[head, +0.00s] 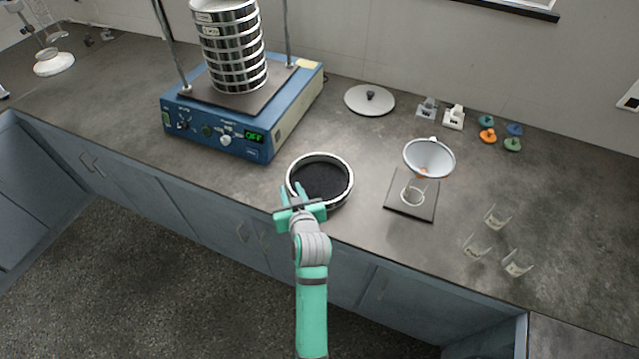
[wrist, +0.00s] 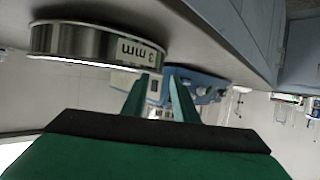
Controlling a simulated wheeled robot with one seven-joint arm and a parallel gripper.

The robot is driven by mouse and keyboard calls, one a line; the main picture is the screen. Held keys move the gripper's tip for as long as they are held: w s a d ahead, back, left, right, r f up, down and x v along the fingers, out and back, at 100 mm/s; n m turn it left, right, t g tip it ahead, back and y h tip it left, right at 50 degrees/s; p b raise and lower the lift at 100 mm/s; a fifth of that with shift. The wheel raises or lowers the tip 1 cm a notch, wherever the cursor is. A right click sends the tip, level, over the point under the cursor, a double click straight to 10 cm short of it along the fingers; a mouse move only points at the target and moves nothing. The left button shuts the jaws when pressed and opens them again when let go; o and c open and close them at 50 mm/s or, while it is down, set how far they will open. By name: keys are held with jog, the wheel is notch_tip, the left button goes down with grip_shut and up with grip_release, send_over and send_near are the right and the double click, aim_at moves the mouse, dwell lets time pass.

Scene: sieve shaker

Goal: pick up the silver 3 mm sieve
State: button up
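The silver 3 mm sieve (head: 322,181) is a round metal ring with a dark inside, lying flat on the bench near its front edge. In the wrist view, the sieve (wrist: 85,43) shows side-on at the upper left, with its "3 mm" label upside down. My gripper (head: 292,188) is at the sieve's front-left side in the head view, its fingers overlapping the near rim. In the wrist view, my gripper (wrist: 162,88) has its two green fingers apart with nothing between them. The left fingertip overlaps the label end of the sieve; I cannot tell whether they touch.
A blue shaker (head: 240,120) with a sieve stack (head: 232,50) stands behind left. A grey lid (head: 370,100) lies behind. A funnel (head: 429,157) stands over a dark plate (head: 425,208) to the right. Bench left of the sieve is clear.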

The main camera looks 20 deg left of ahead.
jog(key=shift+x, duration=1.5)
jog(key=shift+a, duration=0.1)
jog(key=shift+c, duration=0.4)
jog(key=shift+s, duration=0.1)
grip_shut()
